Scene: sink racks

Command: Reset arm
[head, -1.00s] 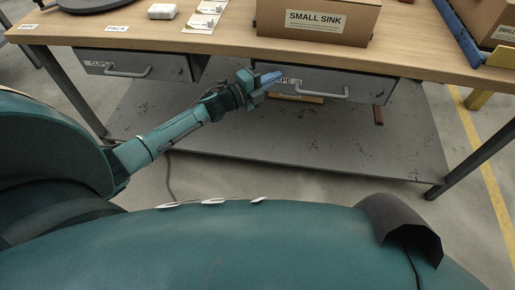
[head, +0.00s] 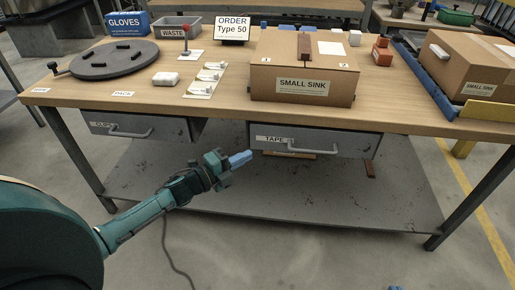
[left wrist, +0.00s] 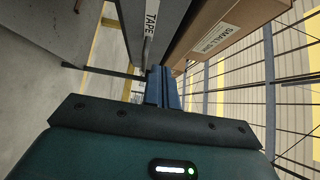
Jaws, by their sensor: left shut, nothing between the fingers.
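My left gripper (head: 240,159) is shut and empty, its blue fingers held in front of the workbench below the tabletop. It is just left of the closed drawer labelled TAPE (head: 315,140) and apart from it as far as the head view shows. In the left wrist view the shut blue fingers (left wrist: 161,88) point ahead, with the TAPE drawer front (left wrist: 150,30) close on the left and the small sink box (left wrist: 215,30) beyond. My right gripper is not in view.
The CLIPS drawer (head: 140,127) is closed. Open floor lies in front.

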